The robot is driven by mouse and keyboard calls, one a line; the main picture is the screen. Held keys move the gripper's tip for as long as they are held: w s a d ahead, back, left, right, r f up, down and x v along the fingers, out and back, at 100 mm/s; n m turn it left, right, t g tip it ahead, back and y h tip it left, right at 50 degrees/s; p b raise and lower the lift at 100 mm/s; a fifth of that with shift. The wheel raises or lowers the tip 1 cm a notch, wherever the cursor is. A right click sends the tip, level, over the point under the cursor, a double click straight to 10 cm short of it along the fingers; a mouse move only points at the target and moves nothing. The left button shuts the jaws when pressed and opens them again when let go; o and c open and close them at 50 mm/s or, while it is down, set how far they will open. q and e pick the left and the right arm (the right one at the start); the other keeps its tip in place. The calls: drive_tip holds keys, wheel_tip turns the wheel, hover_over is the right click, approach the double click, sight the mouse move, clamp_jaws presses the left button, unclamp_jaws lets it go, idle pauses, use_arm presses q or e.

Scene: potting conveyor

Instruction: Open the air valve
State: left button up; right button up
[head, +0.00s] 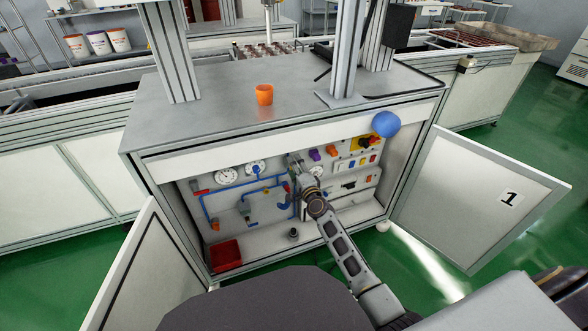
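The cabinet's open front shows a pale panel (235,208) with blue air pipe (203,207) and round gauges (227,176). A small red handle (200,191) sits at the upper left of the pipework, and a blue part (284,203) sits near its right end. I cannot tell for sure which fitting is the air valve. My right gripper (295,166) reaches in from the lower right to the middle of the panel, close to the pipe's right end. Its fingers are too small to tell if they are open or touching anything. My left gripper is not in view.
Both cabinet doors stand open, the left door (135,275) and the right door (480,190) marked 1. A red bin (226,253) sits at the cabinet's lower left. An orange cup (264,95) stands on top.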

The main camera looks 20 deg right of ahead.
drive_tip(key=shift+d+m, duration=0.1)
drive_tip(key=shift+m, duration=0.3)
drive_tip(key=o, duration=1)
drive_tip(key=shift+s, duration=0.15)
drive_tip(key=shift+s+d, duration=0.2)
drive_tip(key=shift+s, duration=5.65)
